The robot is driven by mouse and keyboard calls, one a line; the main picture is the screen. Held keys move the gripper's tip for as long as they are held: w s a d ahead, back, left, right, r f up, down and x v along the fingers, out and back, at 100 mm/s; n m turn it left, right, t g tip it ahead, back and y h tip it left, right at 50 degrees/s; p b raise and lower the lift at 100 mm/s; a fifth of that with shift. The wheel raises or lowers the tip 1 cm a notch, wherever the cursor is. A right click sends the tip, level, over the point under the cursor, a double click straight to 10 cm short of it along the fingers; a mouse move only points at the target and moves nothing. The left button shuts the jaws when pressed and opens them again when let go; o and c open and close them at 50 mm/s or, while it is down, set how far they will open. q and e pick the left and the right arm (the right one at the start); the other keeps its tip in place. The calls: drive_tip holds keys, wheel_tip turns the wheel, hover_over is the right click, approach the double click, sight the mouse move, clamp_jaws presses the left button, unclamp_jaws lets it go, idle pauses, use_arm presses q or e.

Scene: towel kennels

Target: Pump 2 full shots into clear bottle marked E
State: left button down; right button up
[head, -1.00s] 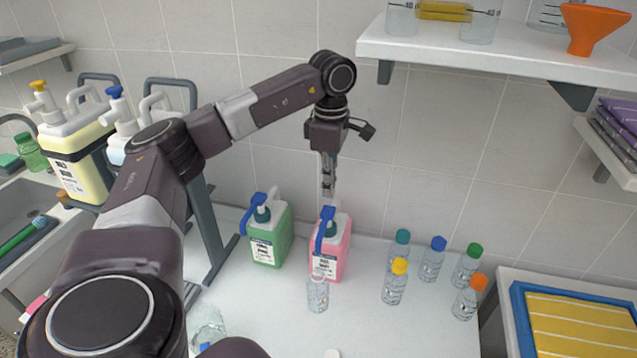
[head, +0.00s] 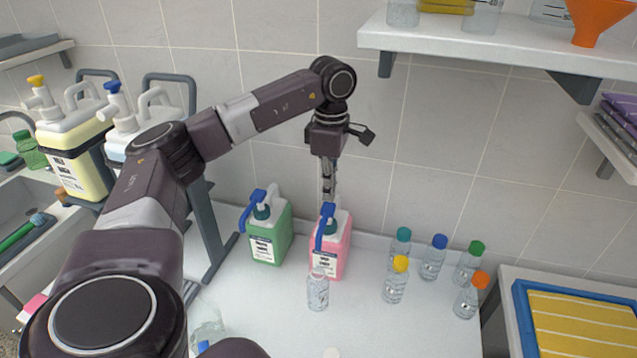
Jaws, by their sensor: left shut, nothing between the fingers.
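A pink jug (head: 331,256) with a blue-spouted pump (head: 326,217) stands on the white counter near the wall. A small clear bottle (head: 318,292) without a cap stands just in front of it, below the spout; any letter on it is too small to read. My left gripper (head: 328,196) is shut and empty, pointing down at the top of the pink jug's pump. I cannot tell whether it touches the pump. My right gripper is not in view.
A green jug (head: 268,240) with a similar blue pump stands to the left. Several capped clear bottles (head: 394,286) stand to the right. A shelf (head: 480,48) overhangs at upper right. A blue tray (head: 522,325) with yellow cloth lies at the right edge.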

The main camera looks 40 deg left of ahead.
sight(329, 206)
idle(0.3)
use_arm(q)
drive_tip(key=shift+f, duration=0.1)
drive_tip(key=shift+f+b, duration=1.55)
drive_tip(key=shift+f, duration=1.1)
drive_tip(key=shift+r, duration=0.1)
drive_tip(key=shift+r+p, duration=2.25)
drive_tip(key=shift+r, duration=0.4)
drive_tip(key=shift+f, duration=0.25)
